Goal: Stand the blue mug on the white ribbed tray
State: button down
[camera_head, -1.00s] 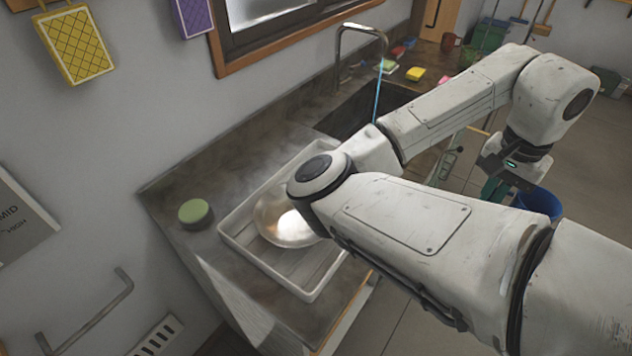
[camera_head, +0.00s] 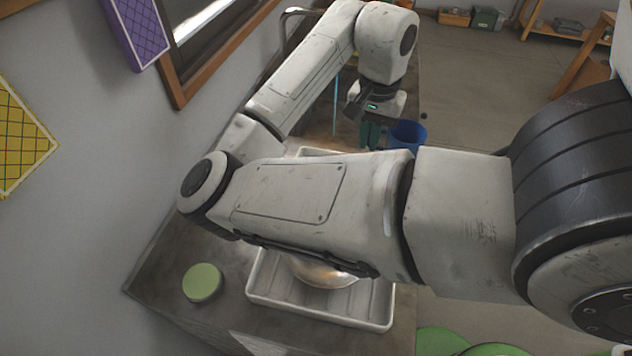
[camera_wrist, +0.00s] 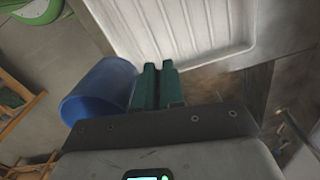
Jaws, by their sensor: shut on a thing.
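The blue mug (camera_head: 406,136) is at the end of my gripper (camera_head: 372,134) in the head view, held out near the counter's right side. In the wrist view the blue mug (camera_wrist: 98,92) is tipped on its side, left of the green fingers of my gripper (camera_wrist: 158,72). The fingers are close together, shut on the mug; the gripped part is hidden. The white ribbed tray (camera_head: 380,303) lies on the counter, partly hidden by my arm. In the wrist view the tray (camera_wrist: 185,28) is ahead of the fingers, and the mug appears apart from it.
A shiny metal bowl or dome (camera_head: 325,273) sits in the tray, mostly behind my arm. A round green-topped item (camera_head: 202,282) stands on the counter left of the tray. The wall and window are at the left. Open floor (camera_head: 470,75) lies beyond the mug.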

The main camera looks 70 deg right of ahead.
jog(key=w+f, duration=0.2)
jog(key=w, duration=0.1)
jog(key=w+f+p, duration=0.1)
jog(key=w+f, duration=0.4)
jog(key=w, duration=0.2)
jog(key=shift+f, duration=0.3)
jog(key=shift+w+f+p, duration=0.2)
jog(key=shift+w+f, duration=0.05)
jog(key=shift+f, duration=0.75)
jog(key=shift+w+f+p, duration=0.15)
jog(key=shift+w+f, duration=0.05)
jog(key=shift+f, duration=0.8)
jog(key=shift+f, duration=0.15)
jog(key=c, duration=1.2)
grip_release()
jog(key=shift+c, duration=0.2)
notch_tip(320, 180, up, 12)
jog(key=b, duration=0.1)
jog(key=shift+r, duration=0.2)
